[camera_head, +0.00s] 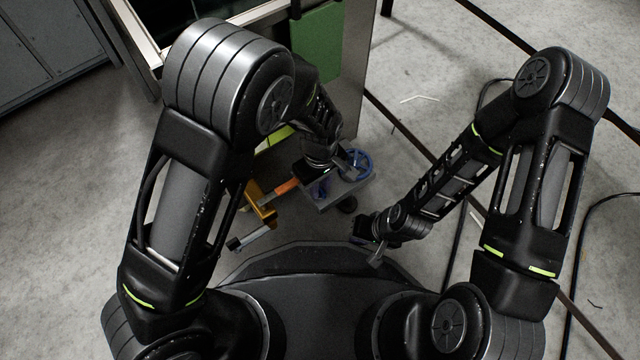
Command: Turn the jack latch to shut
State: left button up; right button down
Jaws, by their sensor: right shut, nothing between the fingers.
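A small grey metal plate (337,192) carries a blue handwheel (365,155) at its back right. An orange bar (282,187) and a yellow-orange bracket (262,206) join it on the left, with a pale metal bar (248,238) at the front left. I cannot tell which of these parts is the jack latch; my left arm covers some of the area. My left gripper (350,168) is above the plate, at the near left side of the blue handwheel. Its fingers are too small to read, and contact is unclear. My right gripper (376,258) is shut and empty, lower and in front of the plate.
A metal-framed machine with a green panel (318,42) stands behind my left arm. Grey cabinets (50,40) are at the far left. Black cables (458,215) and dark rails (400,125) cross the floor at right. Open concrete floor (440,60) lies between.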

pick_arm(q)
grip_shut()
jog(key=shift+r, duration=0.1)
pick_arm(e)
jog(key=shift+r, duration=0.2)
pick_arm(q)
jog(key=n+p, duration=0.2)
jog(key=p, duration=0.1)
jog(key=shift+r+n, duration=0.15)
jog(key=shift+n, duration=0.25)
jog(key=n+p, duration=0.7)
jog(key=n, duration=0.1)
jog(key=shift+p, duration=0.4)
jog(key=n+p, duration=0.2)
jog(key=n, duration=0.1)
jog(key=shift+n+p, duration=0.3)
jog(key=n+p, duration=0.2)
jog(key=n, duration=0.1)
jog(key=shift+f, duration=0.2)
pick_arm(e)
jog(key=s+a+r+g, duration=0.1)
jog(key=s+r, duration=0.2)
jog(key=r, duration=1.2)
jog(key=shift+a+n, duration=0.15)
jog(key=shift+n, duration=0.15)
pick_arm(q)
jog(key=shift+n, duration=0.4)
